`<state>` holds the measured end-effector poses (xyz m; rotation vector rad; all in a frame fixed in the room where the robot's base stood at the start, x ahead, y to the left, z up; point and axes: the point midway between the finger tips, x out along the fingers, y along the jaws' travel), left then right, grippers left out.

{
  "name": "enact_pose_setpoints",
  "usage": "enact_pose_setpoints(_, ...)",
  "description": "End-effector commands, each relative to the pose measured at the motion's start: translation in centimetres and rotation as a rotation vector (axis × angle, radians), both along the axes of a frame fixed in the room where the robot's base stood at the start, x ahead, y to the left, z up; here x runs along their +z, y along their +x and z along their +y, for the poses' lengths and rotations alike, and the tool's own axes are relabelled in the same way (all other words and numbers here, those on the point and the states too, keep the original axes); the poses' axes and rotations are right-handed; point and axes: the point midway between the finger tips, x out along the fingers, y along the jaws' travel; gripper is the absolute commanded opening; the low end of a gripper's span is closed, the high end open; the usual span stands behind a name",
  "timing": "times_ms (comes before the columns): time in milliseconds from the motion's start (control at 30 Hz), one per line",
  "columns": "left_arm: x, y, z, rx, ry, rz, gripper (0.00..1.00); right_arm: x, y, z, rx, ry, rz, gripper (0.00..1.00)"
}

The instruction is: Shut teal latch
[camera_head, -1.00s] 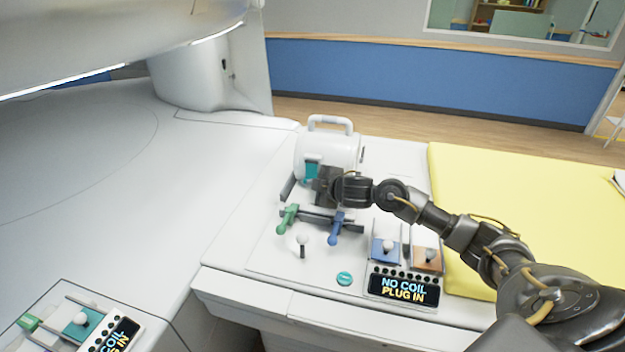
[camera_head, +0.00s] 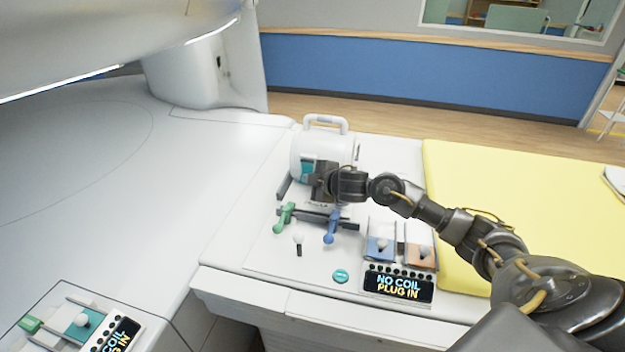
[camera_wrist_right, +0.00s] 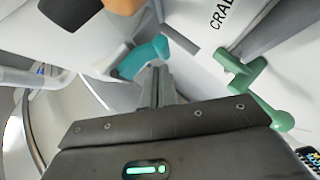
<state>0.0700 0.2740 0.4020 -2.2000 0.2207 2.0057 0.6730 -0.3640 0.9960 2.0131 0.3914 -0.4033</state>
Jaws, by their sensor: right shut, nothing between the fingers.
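The teal latch (camera_head: 307,168) is on the front of a white cylindrical unit with a top handle (camera_head: 325,148). In the right wrist view the teal latch (camera_wrist_right: 146,58) shows as a curved lever just beyond my fingertips. My right gripper (camera_head: 318,186) is at the latch and hides part of it. In the wrist view my right gripper's fingers (camera_wrist_right: 156,78) are shut and empty, with their tips close under the teal lever. I cannot tell whether they touch it. My left gripper is not in view.
A green lever (camera_head: 285,216) and a blue lever (camera_head: 331,228) stand in front of the unit. Blue and orange sockets (camera_head: 420,256) sit above a "NO COIL PLUG IN" display (camera_head: 398,285). A yellow pad (camera_head: 520,190) lies to the right.

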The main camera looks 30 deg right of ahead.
Motion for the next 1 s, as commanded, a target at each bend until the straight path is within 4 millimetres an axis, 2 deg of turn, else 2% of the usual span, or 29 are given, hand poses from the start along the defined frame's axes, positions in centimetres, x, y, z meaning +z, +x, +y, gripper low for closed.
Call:
enact_pose_setpoints(133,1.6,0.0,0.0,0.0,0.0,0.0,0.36,1.3,-0.4,1.3,0.008,0.001,-0.001,0.0)
enact_pose_setpoints(267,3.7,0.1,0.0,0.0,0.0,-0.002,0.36,3.1,-1.2,3.5,0.019,0.003,0.0,0.0)
enact_pose_setpoints(333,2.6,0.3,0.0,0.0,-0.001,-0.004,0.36,2.8,-2.6,3.3,0.02,-0.002,-0.002,0.0)
enact_pose_setpoints(500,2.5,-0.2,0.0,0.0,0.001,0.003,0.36,4.4,-6.4,2.5,0.013,-0.005,-0.001,0.0)
enact_pose_setpoints(633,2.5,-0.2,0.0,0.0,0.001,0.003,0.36,5.3,-8.6,2.1,0.009,-0.003,-0.001,0.0)
enact_pose_setpoints(800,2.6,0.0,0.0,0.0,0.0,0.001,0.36,6.0,-10.1,1.9,0.008,-0.001,-0.001,0.0)
enact_pose_setpoints(1000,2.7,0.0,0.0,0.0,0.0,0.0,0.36,6.2,-10.5,2.0,0.009,0.0,-0.001,0.0)
